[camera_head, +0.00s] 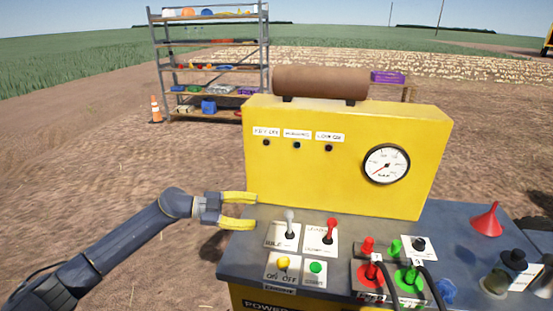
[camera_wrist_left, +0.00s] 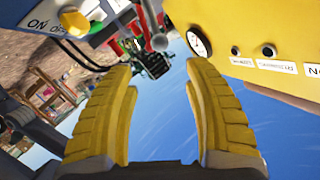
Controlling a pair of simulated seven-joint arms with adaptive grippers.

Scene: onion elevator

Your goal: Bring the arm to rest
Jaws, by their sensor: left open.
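My left gripper (camera_head: 240,211) is open and empty, with yellow fingers. It hovers at the left edge of the control console (camera_head: 256,262), in front of the yellow panel (camera_head: 347,180). A grey-tipped lever (camera_head: 290,222) and a red lever (camera_head: 330,230) stand on white plates to its right. A yellow knob (camera_head: 283,264) and a green button (camera_head: 316,267) sit below them. In the left wrist view both fingers (camera_wrist_left: 160,105) show spread with nothing between them. My right gripper is in neither view.
A gauge (camera_head: 387,164) is on the panel. A shelf (camera_head: 211,67) and a traffic cone (camera_head: 155,109) stand behind. Open dirt lies to the left.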

